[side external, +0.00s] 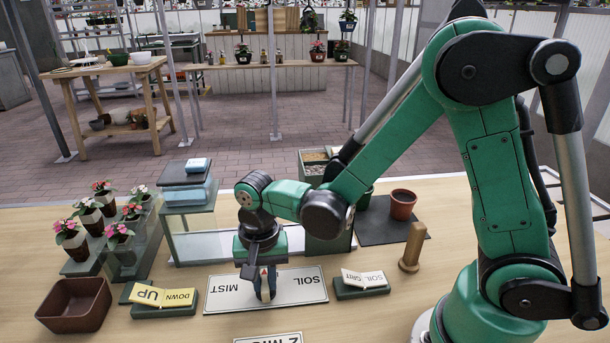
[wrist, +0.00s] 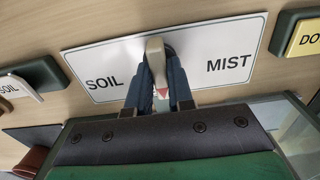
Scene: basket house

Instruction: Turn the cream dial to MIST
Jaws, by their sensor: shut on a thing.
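The cream dial (wrist: 155,48) sits on a white label plate (wrist: 215,35), between the words SOIL on the left and MIST on the right in the wrist view. Its lever lies nearly upright in that picture, and a red mark shows at its lower end. My gripper (wrist: 160,85) has its dark fingers on both sides of the lever and is shut on it. In the side view, my gripper (side external: 265,285) reaches down over the plate (side external: 306,287) and hides most of the dial.
An UP/DOWN switch (side external: 163,297) stands left of the plate and a SOIL GRIT switch (side external: 362,281) right of it. A glass tank (side external: 205,240) is behind. A wooden peg (side external: 412,246), terracotta pot (side external: 402,204) and brown tray (side external: 76,304) stand around.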

